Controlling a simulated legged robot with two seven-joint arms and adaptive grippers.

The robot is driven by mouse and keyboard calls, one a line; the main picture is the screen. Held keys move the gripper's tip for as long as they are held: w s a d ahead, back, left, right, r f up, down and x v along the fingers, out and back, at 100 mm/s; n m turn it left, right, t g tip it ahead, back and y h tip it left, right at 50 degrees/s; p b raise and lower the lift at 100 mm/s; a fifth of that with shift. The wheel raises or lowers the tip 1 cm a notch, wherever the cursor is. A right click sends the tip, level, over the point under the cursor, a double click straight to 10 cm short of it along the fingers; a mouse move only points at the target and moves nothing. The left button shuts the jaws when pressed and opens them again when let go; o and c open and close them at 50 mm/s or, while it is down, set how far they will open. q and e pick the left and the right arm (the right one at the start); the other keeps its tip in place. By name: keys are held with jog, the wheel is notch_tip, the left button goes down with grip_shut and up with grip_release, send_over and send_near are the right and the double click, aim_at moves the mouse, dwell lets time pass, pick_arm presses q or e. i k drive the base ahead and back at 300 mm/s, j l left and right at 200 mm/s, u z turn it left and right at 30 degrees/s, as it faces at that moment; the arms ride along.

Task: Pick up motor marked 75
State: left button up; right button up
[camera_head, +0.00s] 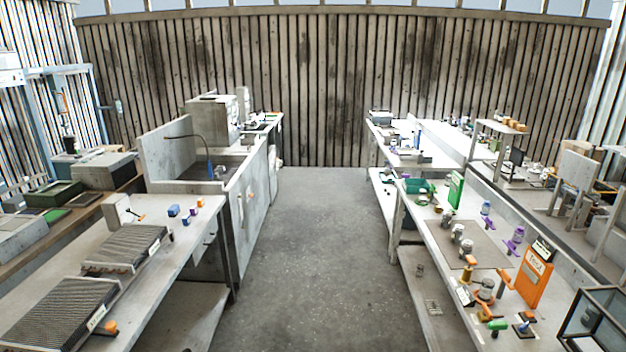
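No mark reading 75 can be made out, so I cannot tell which thing is the motor. Several small grey round parts stand on the right workbench (440,262). One grey part (466,247) and another grey part (457,232) stand upright on a flat brownish mat (489,243). A larger grey round part (486,290) sits nearer, among orange pieces. These could be motors, but they are too small to tell. Neither of my grippers shows in the head view.
A bare floor aisle (310,260) runs between the benches to the far wall. The left bench (165,285) holds two ribbed dark panels (125,247) and small blocks. An orange board (534,277) stands on the right bench, with a dark-framed box (598,318) at the near right.

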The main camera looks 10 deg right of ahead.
aim_at(456, 237)
jog(key=i+j, duration=0.1)
jog(key=i, duration=0.8)
jog(key=i+j, duration=0.15)
jog(key=i, duration=0.8)
jog(key=i+z, duration=0.3)
jog(key=z, duration=0.2)
jog(key=i+j+z, duration=0.25)
jog(key=z, duration=0.2)
jog(key=i+j+z, duration=0.3)
jog(key=z, duration=0.2)
jog(key=i+j+z, duration=0.2)
jog(key=j+z, duration=0.25)
jog(key=i+j+z, duration=0.15)
jog(key=j+z, duration=0.75)
jog(key=i+j, duration=0.05)
jog(key=j, duration=0.05)
